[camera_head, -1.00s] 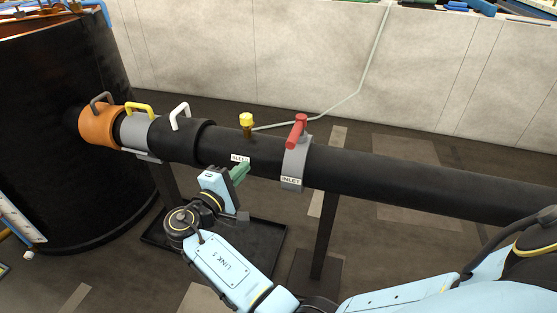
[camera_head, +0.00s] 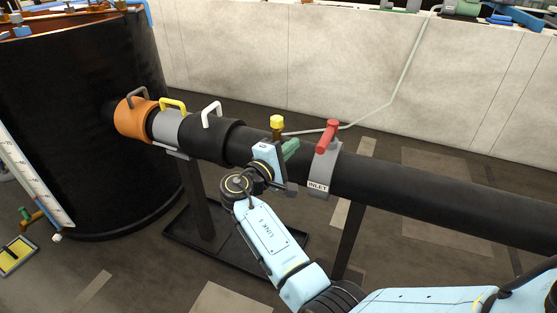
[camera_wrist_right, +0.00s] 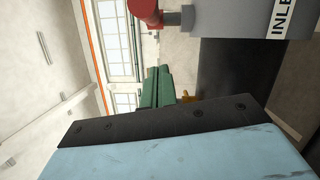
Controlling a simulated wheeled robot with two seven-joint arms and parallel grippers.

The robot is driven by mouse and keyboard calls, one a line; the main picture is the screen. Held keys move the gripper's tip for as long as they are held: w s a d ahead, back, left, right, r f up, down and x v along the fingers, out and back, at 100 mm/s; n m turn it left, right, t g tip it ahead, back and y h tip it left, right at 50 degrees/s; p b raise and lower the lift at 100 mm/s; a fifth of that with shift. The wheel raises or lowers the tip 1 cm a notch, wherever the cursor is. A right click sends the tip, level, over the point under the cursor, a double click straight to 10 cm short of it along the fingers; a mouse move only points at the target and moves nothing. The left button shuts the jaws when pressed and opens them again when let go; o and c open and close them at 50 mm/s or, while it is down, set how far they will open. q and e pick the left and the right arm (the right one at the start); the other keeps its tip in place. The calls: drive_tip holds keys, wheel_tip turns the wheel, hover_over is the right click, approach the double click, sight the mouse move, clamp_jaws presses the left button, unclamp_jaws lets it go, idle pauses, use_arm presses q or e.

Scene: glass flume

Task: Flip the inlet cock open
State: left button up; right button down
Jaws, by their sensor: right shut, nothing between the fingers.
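The inlet cock has a red lever handle (camera_head: 327,136) on a grey collar (camera_head: 325,170) labelled INLET, around the black pipe (camera_head: 420,188). The red handle also shows at the top of the right wrist view (camera_wrist_right: 146,12), beside the grey collar (camera_wrist_right: 230,18). My right gripper (camera_head: 291,148) has green fingers and is shut and empty. It is left of the collar in the head view, apart from the red handle. Its green fingers (camera_wrist_right: 155,88) show closed together in the wrist view. My left gripper is not in view.
A yellow-capped fitting (camera_head: 277,123) stands on the pipe just left of my right gripper. Further left are white (camera_head: 212,113), yellow (camera_head: 173,104) and dark handles on pipe collars, then a large black tank (camera_head: 80,120). A pale wall (camera_head: 290,65) stands behind.

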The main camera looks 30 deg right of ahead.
sight(327, 136)
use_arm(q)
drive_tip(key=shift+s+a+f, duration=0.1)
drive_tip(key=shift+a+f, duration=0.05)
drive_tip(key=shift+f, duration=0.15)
use_arm(e)
drive_tip(key=s+d, duration=0.1)
drive_tip(key=s+d+r, duration=0.1)
drive_tip(key=d, duration=0.1)
drive_tip(key=shift+s+d, duration=0.25)
drive_tip(key=shift+d, duration=0.05)
use_arm(q)
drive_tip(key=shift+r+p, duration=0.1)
drive_tip(key=shift+p, duration=0.3)
